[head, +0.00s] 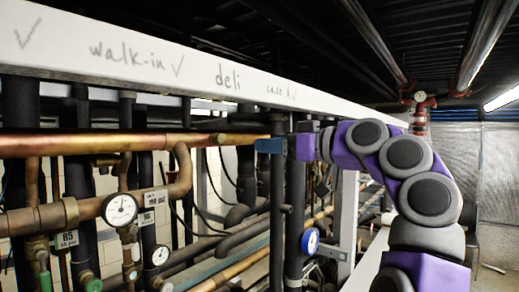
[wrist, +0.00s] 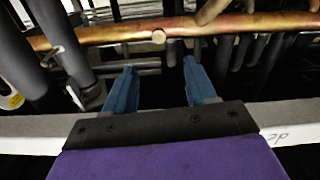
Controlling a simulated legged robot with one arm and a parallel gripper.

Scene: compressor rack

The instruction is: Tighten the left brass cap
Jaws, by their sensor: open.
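A round brass cap (wrist: 158,37) sits on the long copper pipe (wrist: 110,34) in the wrist view. It lies just beyond the gap between my fingertips and is not touched. My gripper (wrist: 159,66) is open, with two blue fingers apart and nothing between them. In the head view my gripper (head: 268,146) is in front of the dark vertical pipes, right of the copper pipe (head: 90,143). A small round brass end (head: 220,138) shows on that pipe, left of my gripper. I cannot tell whether this is the same cap, or which is the left one.
A white beam (head: 170,62) with handwriting runs above the pipes. Pressure gauges (head: 120,209) and valves stand at the lower left. Dark vertical pipes (head: 293,220) crowd the space. An open aisle is at the right.

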